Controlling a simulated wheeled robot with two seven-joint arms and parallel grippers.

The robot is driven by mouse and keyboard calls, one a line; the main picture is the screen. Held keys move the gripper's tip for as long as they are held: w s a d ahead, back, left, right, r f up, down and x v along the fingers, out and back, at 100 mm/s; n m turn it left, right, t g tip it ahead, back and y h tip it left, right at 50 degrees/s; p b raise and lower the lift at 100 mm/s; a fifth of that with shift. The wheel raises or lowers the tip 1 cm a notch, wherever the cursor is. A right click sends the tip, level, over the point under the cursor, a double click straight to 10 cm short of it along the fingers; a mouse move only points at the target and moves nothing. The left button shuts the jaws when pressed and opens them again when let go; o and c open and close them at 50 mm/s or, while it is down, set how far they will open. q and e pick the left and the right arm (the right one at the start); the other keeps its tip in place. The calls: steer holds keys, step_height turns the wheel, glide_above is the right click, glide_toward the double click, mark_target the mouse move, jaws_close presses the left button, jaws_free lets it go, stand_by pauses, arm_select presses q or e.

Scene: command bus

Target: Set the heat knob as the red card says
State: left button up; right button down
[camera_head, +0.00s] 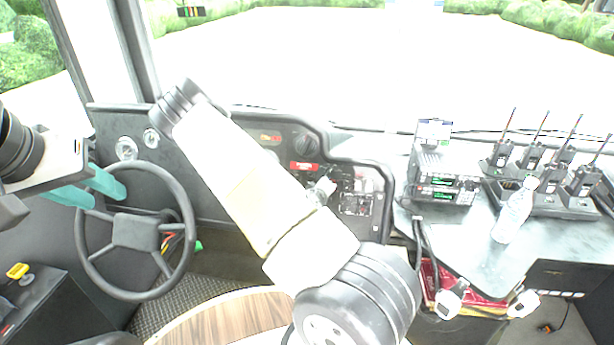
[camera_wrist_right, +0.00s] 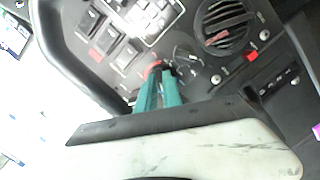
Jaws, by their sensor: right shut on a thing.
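In the right wrist view my right gripper's teal fingers (camera_wrist_right: 162,79) are closed together on a small dark knob (camera_wrist_right: 168,70) on the dash panel; the fingers cover most of it. Red shows beside the fingertips; I cannot read the knob's setting. My left gripper (camera_head: 107,198) is open and empty near the steering wheel's upper left.
The steering wheel (camera_head: 133,232) stands at left. A radio (camera_head: 440,182), several handheld radios in a charger (camera_head: 555,204) and a clear bottle (camera_head: 514,212) stand on the right counter. In the right wrist view, rocker switches (camera_wrist_right: 107,32) and a vent (camera_wrist_right: 226,20) lie near the fingers.

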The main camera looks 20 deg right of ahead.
steer(key=m, duration=0.4)
steer(key=shift+r+y, duration=0.1)
steer(key=shift+y, duration=0.3)
steer(key=m, duration=0.3)
steer(key=shift+d+m+y, duration=0.15)
steer(key=shift+m+y, duration=0.25)
steer(key=m, duration=0.3)
steer(key=shift+m+t+y, duration=0.3)
steer(key=shift+m+y, duration=0.1)
steer(key=m, duration=0.3)
steer(key=shift+s+d, duration=0.1)
steer(key=m+t, duration=0.1)
steer(key=m, duration=0.2)
steer(key=shift+m+y, duration=0.3)
steer(key=shift+y, duration=0.1)
steer(key=m, duration=0.4)
steer(key=shift+s+t, duration=0.1)
steer(key=shift+t, duration=0.2)
steer(key=m, duration=0.3)
steer(key=shift+f+m+t, duration=0.2)
steer(key=shift+m+t, duration=0.1)
steer(key=shift+m, duration=0.1)
steer(key=shift+m+t, duration=0.4)
steer(key=shift+m, duration=1.6)
